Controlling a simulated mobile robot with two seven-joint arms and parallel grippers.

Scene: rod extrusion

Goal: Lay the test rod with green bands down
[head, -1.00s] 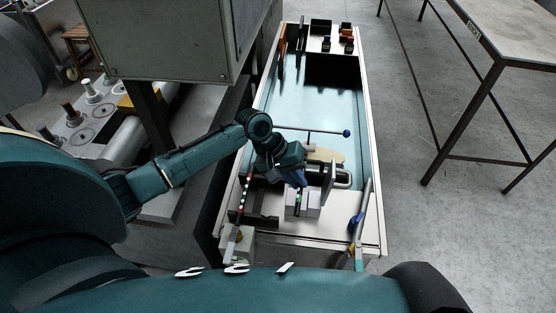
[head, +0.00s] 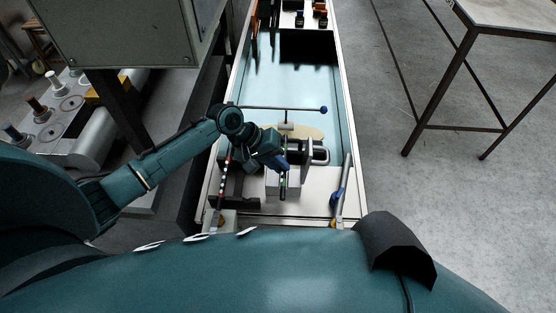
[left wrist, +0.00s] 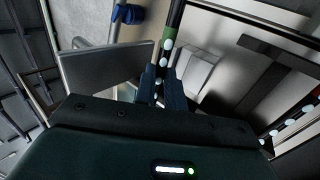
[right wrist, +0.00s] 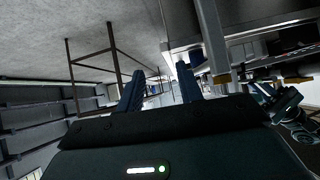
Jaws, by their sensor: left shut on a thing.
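The test rod with green bands (left wrist: 172,30) is dark with a green band and pale dots in the left wrist view. My left gripper (left wrist: 163,88) is shut on it. In the head view my left gripper (head: 281,163) is over the near part of the long bench, and the rod (head: 283,186) shows only as a short dark piece below its fingers, in front of a pale block (head: 272,183). I cannot tell whether the rod touches the block. My right gripper (right wrist: 158,90) is open and empty in the right wrist view, away from the rod.
The pale blue bench middle (head: 285,85) is clear.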

